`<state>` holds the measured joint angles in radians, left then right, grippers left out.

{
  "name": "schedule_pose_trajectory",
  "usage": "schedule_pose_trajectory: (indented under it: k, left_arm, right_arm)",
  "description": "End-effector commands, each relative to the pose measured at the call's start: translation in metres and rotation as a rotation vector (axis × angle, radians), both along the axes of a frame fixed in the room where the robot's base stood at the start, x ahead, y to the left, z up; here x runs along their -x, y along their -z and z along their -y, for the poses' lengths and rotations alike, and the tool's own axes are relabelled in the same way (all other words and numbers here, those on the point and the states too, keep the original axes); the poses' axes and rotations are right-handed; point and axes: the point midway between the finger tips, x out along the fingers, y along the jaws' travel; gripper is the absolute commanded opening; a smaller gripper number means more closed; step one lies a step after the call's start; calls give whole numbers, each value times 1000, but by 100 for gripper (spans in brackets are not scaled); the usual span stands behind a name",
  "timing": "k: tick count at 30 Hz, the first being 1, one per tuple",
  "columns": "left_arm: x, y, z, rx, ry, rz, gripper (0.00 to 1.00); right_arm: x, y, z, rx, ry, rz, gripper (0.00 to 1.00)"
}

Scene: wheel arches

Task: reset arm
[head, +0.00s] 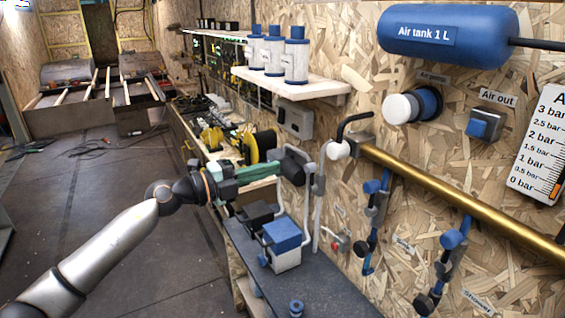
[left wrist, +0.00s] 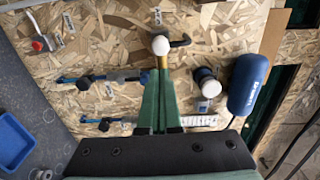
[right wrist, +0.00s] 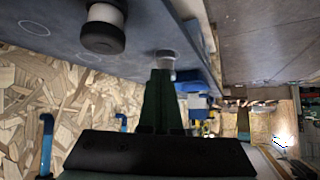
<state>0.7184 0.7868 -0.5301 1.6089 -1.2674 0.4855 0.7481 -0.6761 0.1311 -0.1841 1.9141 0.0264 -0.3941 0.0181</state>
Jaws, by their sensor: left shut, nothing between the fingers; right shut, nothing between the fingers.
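My left arm comes in from the left in the head view. Its left gripper (head: 274,170) has green fingers and hangs in the air in front of the workbench and the chipboard wall. In the left wrist view the fingers of the left gripper (left wrist: 161,78) lie together and hold nothing. They point toward a white round knob (left wrist: 160,45) on the wall. My right arm does not show in the head view. In the right wrist view the right gripper (right wrist: 160,80) has its dark green fingers together and empty, close to a dark bench top (right wrist: 150,30).
The chipboard wall carries a blue air tank (head: 430,38), a brass pipe (head: 450,200) and blue-handled valves (head: 372,225). A shelf (head: 290,85) holds blue-and-white cylinders. A blue-and-white box (head: 285,252) stands on the bench. The floor (head: 110,220) at left is largely clear.

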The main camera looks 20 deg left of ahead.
Motion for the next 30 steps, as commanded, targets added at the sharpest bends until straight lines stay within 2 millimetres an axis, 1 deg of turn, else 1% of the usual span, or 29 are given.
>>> schedule_pose_trajectory:
  k: [2,5,8,11,12,14,15,17,18,20,21,23,24,26,27,29,30]
  left_arm:
    - [1,1,0,2,1,-2,0]
    - [5,10,6,41,7,-17,0]
    - [13,32,19,145,12,-60,0]
    - [27,65,31,305,-11,-135,0]
    - [33,80,34,377,-32,-172,0]
    - [42,103,36,479,-75,-232,0]
    - [49,120,36,543,-111,-276,0]
    - [61,146,34,635,-173,-348,0]
    - [69,166,32,693,-220,-401,0]
    - [84,196,28,770,-297,-484,0]
    - [96,218,25,818,-352,-543,0]
    - [117,250,22,885,-439,-637,0]
    - [133,272,19,924,-500,-703,0]
    - [160,305,16,975,-593,-805,0]
    - [180,326,15,1004,-655,-875,0]
    - [211,355,14,1041,-743,-976,0]
    - [231,371,15,1060,-796,-1040,0]
  right_arm:
    - [0,0,0,0,0,0,0]
    - [0,0,0,0,0,-1,0]
    - [1,1,0,0,0,-2,0]
    - [1,1,0,0,0,-2,0]
    - [1,1,0,0,0,-2,0]
    - [1,1,0,0,0,-2,0]
    - [1,1,0,0,0,-2,0]
    - [1,1,0,0,0,-2,0]
    - [1,1,0,1,0,-3,0]
    - [1,1,0,1,0,-3,0]
    - [1,1,0,1,0,-3,0]
    - [1,1,0,1,0,-3,0]
    - [1,1,0,1,0,-3,0]
    - [2,1,0,1,0,-3,0]
    - [2,1,0,1,0,-3,0]
    - [2,1,0,1,0,-3,0]
    - [2,1,0,1,0,-3,0]
